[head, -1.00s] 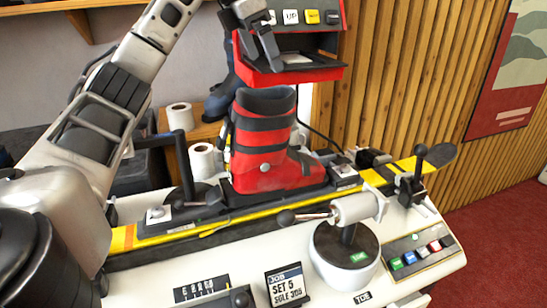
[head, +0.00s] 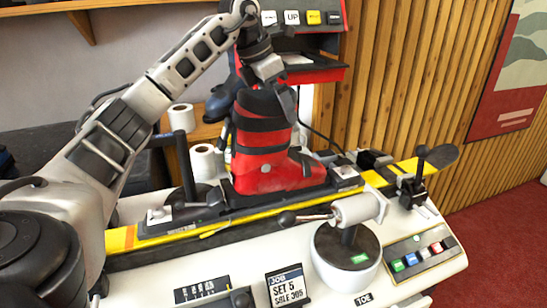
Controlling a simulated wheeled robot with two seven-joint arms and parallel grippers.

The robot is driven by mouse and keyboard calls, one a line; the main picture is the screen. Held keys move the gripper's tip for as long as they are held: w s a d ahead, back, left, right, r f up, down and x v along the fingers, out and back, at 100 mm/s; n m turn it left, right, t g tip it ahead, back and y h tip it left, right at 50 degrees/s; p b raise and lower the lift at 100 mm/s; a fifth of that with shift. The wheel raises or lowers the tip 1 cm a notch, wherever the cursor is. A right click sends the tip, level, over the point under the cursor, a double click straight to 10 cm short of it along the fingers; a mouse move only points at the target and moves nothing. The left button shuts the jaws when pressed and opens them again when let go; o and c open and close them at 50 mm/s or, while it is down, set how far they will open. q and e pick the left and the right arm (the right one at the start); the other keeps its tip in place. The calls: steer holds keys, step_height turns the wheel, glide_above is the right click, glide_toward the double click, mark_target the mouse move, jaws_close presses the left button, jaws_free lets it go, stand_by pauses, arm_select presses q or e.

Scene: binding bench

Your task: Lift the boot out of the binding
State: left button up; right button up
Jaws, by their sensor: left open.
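The red boot (head: 262,158) with black bands stands upright in the binding on the yellow and black ski (head: 268,207). The binding's toe piece (head: 345,175) is at the boot's right, and the heel piece (head: 190,210) with its raised lever is at the left. My left gripper (head: 276,92) is open, pointing down at the top of the boot's cuff. It hides part of the cuff's rim, and I cannot tell whether it touches. My right gripper is not in view.
A white crank device (head: 350,212) on a round base stands in front of the ski. A job card (head: 287,288) and a button panel (head: 420,250) are on the bench front. A red machine (head: 318,72) and paper rolls (head: 203,160) stand behind.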

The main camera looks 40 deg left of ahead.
arm_select(q)
steer(key=shift+c, duration=0.3)
steer(key=c, duration=0.9)
steer(key=shift+r, duration=0.2)
steer(key=shift+c, duration=0.2)
steer(key=shift+r, duration=0.1)
